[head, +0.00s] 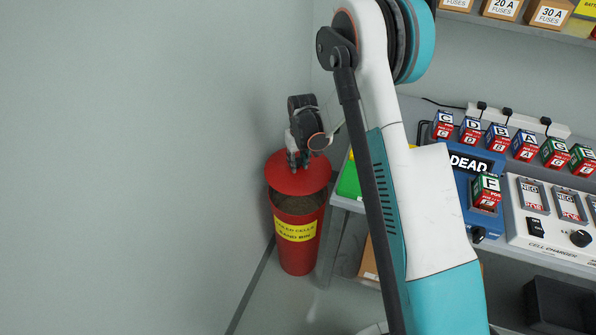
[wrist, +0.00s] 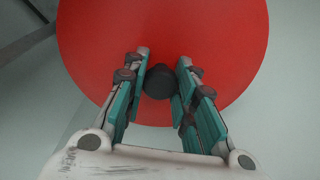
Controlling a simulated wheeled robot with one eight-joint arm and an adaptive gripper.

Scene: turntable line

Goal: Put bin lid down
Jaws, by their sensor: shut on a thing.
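The red round bin lid (head: 312,181) is over the mouth of the red bin (head: 296,245) in the head view. A gap below the lid's front shows dark sand-like fill inside the bin, so the lid sits above the rim there. The bin carries a yellow label. My gripper (head: 293,163) is at the top of the lid. In the wrist view my gripper (wrist: 160,75) is shut on the lid's dark round knob (wrist: 158,86), with the red lid (wrist: 210,35) spread out beyond it. The back of the bin's rim is hidden by the lid.
A grey bench (head: 347,203) stands just right of the bin, with a green tray (head: 348,183) at its near end. Battery cells, a charger (head: 550,225) and a blue "DEAD" holder (head: 468,164) are on it. Walls stand close behind and left of the bin.

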